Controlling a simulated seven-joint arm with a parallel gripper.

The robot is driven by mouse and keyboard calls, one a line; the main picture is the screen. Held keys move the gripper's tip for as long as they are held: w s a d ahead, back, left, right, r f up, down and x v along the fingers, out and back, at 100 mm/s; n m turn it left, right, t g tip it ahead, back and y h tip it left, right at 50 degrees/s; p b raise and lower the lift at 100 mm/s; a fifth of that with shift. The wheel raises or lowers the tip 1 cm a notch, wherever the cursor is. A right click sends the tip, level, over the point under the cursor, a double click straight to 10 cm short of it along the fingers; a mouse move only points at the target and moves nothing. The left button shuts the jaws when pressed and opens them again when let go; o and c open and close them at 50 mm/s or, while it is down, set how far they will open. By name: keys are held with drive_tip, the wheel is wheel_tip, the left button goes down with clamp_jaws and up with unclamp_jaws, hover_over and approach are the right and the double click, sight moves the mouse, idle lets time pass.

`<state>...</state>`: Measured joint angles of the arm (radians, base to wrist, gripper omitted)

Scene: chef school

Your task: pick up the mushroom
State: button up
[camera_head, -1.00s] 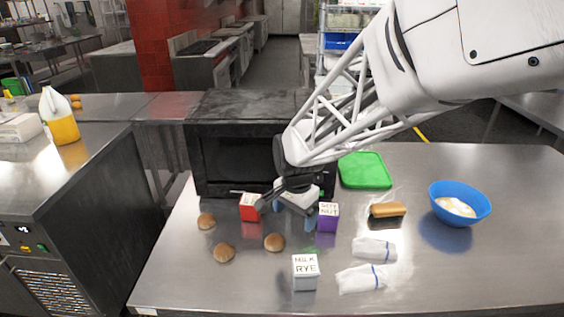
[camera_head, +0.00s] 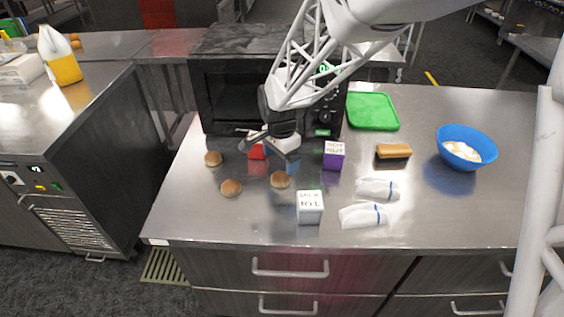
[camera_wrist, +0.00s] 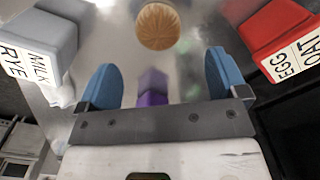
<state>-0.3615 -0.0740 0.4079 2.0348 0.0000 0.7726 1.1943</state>
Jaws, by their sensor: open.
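Three small round brown-topped pieces lie on the steel table: one at the left (camera_head: 213,159), one in front of it (camera_head: 231,187) and one to the right (camera_head: 280,180). They look like small buns or mushroom caps; I cannot tell which. My gripper (camera_head: 275,152) is above the table, behind the right-hand piece and between the red box and the purple box. In the wrist view, my gripper (camera_wrist: 162,82) has its two blue fingers wide apart with nothing held. One round brown piece (camera_wrist: 158,26) lies beyond the fingertips, apart from them.
A red box (camera_head: 257,152), a purple box (camera_head: 334,156) and a white milk box (camera_head: 310,207) stand close by. A microwave (camera_head: 222,97) is behind. To the right are wrapped white packets (camera_head: 364,215), a brown-and-black block (camera_head: 393,152), a green board (camera_head: 372,111) and a blue bowl (camera_head: 467,148).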

sight(282, 174)
drive_tip(key=shift+f, duration=0.75)
drive_tip(key=shift+f, duration=0.1)
drive_tip(key=shift+d+f, duration=0.15)
drive_tip(key=shift+f, duration=2.35)
drive_tip(key=shift+c, duration=0.3)
drive_tip(key=c, duration=0.9)
